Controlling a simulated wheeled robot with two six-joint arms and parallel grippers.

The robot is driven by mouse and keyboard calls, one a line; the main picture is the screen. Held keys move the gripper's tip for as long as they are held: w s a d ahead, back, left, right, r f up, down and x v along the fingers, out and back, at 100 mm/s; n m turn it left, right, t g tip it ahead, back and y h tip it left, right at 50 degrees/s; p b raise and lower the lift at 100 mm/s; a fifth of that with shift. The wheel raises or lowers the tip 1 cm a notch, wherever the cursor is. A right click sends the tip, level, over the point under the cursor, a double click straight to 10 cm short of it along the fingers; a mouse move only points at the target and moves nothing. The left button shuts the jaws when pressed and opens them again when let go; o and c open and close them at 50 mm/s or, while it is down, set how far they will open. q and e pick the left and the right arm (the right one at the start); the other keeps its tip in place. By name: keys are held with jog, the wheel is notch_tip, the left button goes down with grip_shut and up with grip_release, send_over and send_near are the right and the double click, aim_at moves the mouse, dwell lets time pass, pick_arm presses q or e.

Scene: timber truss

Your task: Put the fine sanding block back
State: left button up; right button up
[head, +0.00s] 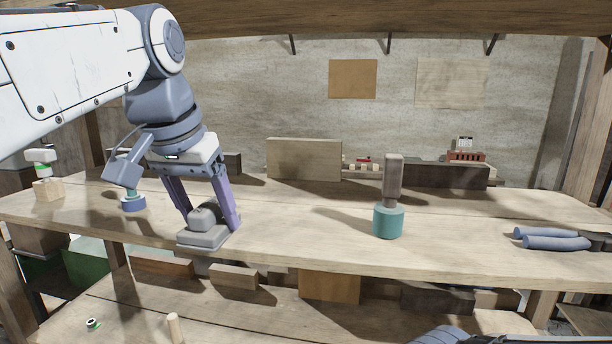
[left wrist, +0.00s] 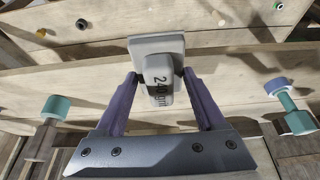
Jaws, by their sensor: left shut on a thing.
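The fine sanding block (head: 203,238) is a grey pad with a raised, rounded grip on top. It is at the front edge of the bench top (head: 300,222), left of the middle. My left gripper (head: 207,215) points down and is shut on the block's grip, one purple finger on each side. In the left wrist view, the block (left wrist: 157,45) lies between the fingers of my left gripper (left wrist: 158,80), and dark lettering that seems to begin with 240 shows on its grip. I cannot tell whether its base touches the bench. My right gripper is not in view.
A teal-headed mallet (head: 388,220) stands upright right of the block. A blue-and-teal tool (head: 133,202) stands close behind my left gripper. Blue-handled pliers (head: 552,239) lie at the right. A wooden board (head: 303,160) stands at the back. The bench between block and mallet is clear.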

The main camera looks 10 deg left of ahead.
pick_arm(q)
jog(key=shift+w+r+p, duration=0.45)
jog(key=shift+p, duration=0.25)
jog(key=w+p, duration=0.1)
jog(key=w, duration=0.2)
jog(key=w+p, duration=0.1)
jog(key=w, duration=0.3)
jog(key=w+f+p, duration=0.1)
jog(key=w+p, duration=0.1)
jog(key=w, duration=0.2)
jog(key=shift+w+d, duration=0.1)
jog(key=shift+d, duration=0.1)
jog(key=shift+w+r+p, duration=0.1)
jog(key=shift+w+p, duration=0.3)
jog(key=shift+w, duration=0.1)
notch_tip(320, 180, down, 2)
jog(key=shift+s+f+p, duration=0.15)
jog(key=shift+f+p, duration=0.1)
jog(key=shift+p, duration=0.05)
jog(key=shift+f, duration=0.55)
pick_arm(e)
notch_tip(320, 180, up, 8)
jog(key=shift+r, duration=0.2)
pick_arm(q)
jog(key=shift+f, duration=0.1)
